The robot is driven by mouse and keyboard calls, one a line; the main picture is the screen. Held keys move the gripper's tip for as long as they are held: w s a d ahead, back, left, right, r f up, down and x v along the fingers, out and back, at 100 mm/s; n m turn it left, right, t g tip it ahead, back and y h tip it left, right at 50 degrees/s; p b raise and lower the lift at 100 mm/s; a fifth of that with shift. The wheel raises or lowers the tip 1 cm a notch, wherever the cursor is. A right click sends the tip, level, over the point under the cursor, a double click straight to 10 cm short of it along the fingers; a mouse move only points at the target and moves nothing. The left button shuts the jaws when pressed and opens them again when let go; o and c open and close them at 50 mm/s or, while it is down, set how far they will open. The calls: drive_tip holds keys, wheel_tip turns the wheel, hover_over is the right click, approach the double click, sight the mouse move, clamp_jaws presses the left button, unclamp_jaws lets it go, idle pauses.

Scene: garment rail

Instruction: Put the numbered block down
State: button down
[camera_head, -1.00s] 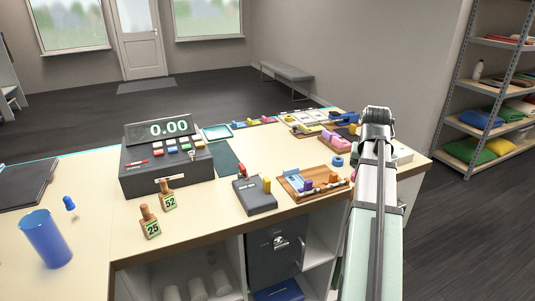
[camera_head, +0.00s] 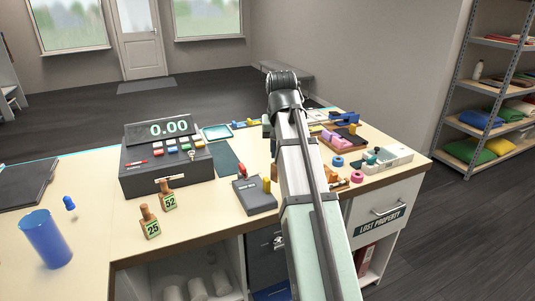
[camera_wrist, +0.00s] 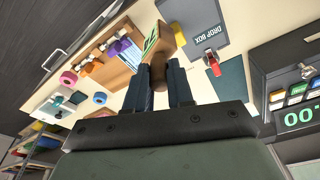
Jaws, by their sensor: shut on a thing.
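My gripper (camera_wrist: 162,88) is shut on a wooden block (camera_wrist: 158,42) with a green number label, seen in the wrist view. The label is too oblique to read. The block appears beside the drop box (camera_wrist: 200,22); its height above the counter I cannot tell. In the head view my arm hides the held block. Two other numbered blocks, 25 (camera_head: 150,227) and 52 (camera_head: 168,201), stand on the counter (camera_head: 215,230) at the front left.
The cash register (camera_head: 165,163) stands behind the two blocks. The grey drop box (camera_head: 252,196) also shows in the head view. A wooden tray (camera_wrist: 122,70) with small coloured things, loose rings and a blue cup (camera_head: 46,242) are around. Counter between the 52 block and drop box is bare.

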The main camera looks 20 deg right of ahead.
drive_tip(key=w+a+n, duration=0.2)
drive_tip(key=a+n, duration=0.3)
drive_tip(key=a, duration=1.2)
wheel_tip(320, 180, down, 10)
drive_tip(key=shift+a+y, duration=0.2)
drive_tip(key=shift+y, duration=0.2)
drive_tip(key=shift+w, duration=0.1)
drive_tip(key=c, duration=1)
unclamp_jaws()
drive_tip(key=r, duration=0.4)
drive_tip(key=s+r, duration=0.1)
drive_tip(key=r, duration=0.7)
drive_tip(key=shift+s, duration=0.4)
drive_tip(key=shift+o, duration=0.3)
